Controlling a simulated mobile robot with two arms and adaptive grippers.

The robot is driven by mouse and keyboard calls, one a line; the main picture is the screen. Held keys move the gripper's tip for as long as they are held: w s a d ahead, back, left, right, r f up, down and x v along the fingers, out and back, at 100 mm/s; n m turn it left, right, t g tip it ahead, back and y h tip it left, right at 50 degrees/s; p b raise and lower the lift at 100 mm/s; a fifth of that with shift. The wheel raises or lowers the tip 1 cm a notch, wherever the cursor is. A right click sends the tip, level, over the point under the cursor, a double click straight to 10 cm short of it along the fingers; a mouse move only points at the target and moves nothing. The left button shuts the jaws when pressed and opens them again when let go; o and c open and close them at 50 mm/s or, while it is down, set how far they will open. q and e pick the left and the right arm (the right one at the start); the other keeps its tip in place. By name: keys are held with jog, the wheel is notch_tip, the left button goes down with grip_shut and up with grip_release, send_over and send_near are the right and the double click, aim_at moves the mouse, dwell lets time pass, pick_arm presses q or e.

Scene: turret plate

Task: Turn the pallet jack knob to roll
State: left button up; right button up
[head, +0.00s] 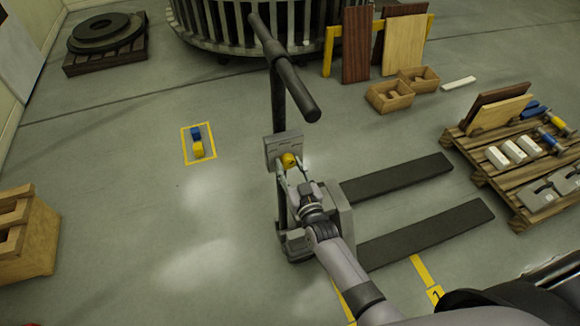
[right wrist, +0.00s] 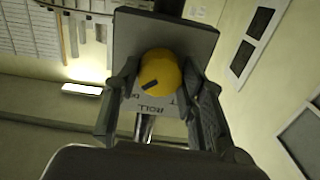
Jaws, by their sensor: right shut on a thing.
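The pallet jack (head: 297,245) stands on the floor with its handle raised. Its yellow knob (head: 288,160) sits on a grey panel (head: 272,148) on the mast. In the right wrist view the round knob (right wrist: 160,72) has a dark mark at its lower left. The word ROLL is on the panel (right wrist: 136,38) just below the knob; other lettering to its right is partly hidden. My right gripper (head: 292,168) is shut on the knob, with one finger on each side in the right wrist view (right wrist: 157,88). My left gripper is not in view.
The black forks (head: 400,178) extend right. A pallet (head: 475,160) with tools and blocks stands at right. A yellow-framed floor mark (head: 187,130) holds blue and yellow blocks. A wooden crate (head: 38,250) stands at left. The floor left of the jack is mostly clear.

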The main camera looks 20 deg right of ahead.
jog(key=n, duration=0.4)
jog(key=shift+n+p, duration=0.3)
jog(key=shift+n, duration=2.2)
jog(key=o, duration=1.2)
jog(key=shift+c, duration=0.2)
jog(key=s, duration=1.2)
jog(key=shift+d, duration=0.3)
